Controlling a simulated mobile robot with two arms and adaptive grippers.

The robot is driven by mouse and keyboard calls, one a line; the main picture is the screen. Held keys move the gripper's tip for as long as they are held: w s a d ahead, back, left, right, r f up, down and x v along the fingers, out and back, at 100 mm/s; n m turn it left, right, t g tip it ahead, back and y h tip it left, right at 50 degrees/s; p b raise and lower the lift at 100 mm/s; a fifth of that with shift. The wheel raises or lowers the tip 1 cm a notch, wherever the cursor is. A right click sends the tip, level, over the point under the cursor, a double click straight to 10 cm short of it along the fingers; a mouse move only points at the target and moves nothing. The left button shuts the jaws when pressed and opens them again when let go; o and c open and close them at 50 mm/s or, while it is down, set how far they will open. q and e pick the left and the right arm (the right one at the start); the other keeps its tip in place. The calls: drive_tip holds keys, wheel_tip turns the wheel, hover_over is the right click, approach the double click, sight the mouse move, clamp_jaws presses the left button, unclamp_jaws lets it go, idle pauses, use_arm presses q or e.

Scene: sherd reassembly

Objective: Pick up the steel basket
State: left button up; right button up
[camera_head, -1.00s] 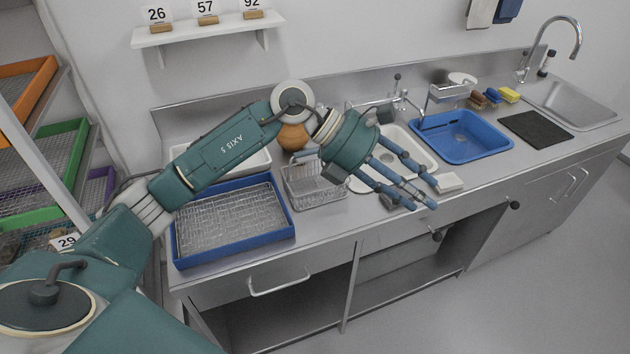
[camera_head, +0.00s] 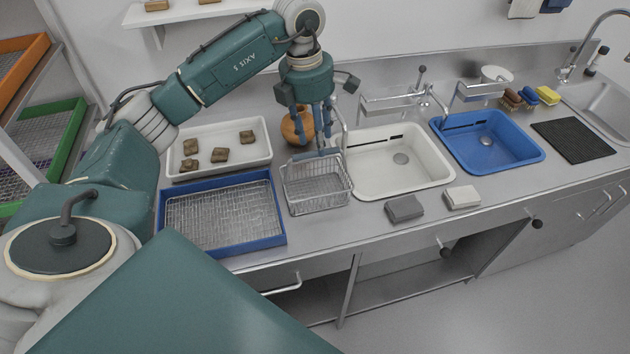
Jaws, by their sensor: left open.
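The steel basket (camera_head: 316,193), an empty wire mesh box, stands on the steel counter between the blue-rimmed tray and the white basin. My left gripper (camera_head: 316,152) points down with its fingers at the basket's back rim. It is open, with fingers apart. Whether the fingertips touch the basket or are just behind or above it, I cannot tell. The fingers hide part of the back rim. My right gripper is not in view.
A blue tray with mesh (camera_head: 281,240) lies left of the basket. A white tray (camera_head: 176,146) with several brown sherds and a round brown pot (camera_head: 290,129) are behind. The white basin (camera_head: 438,170) is close on the right. Grey (camera_head: 404,208) and white (camera_head: 462,197) blocks lie near the front edge.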

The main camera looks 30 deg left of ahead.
sight(315, 152)
use_arm(q)
drive_tip(key=shift+w+a+f, duration=0.1)
drive_tip(key=shift+w+f, duration=0.05)
drive_tip(key=shift+f, duration=0.3)
drive_tip(key=shift+w+a+f+p, duration=0.15)
drive_tip(key=shift+f+p, duration=0.35)
drive_tip(key=shift+f, duration=0.05)
wheel_tip(315, 152, down, 3)
drive_tip(key=shift+a+f+p, duration=0.15)
drive_tip(key=shift+p, duration=0.6)
drive_tip(key=shift+f, duration=0.4)
drive_tip(key=shift+f+b, duration=0.2)
drive_tip(key=shift+b, duration=0.1)
drive_tip(key=shift+w, duration=0.1)
clamp_jaws()
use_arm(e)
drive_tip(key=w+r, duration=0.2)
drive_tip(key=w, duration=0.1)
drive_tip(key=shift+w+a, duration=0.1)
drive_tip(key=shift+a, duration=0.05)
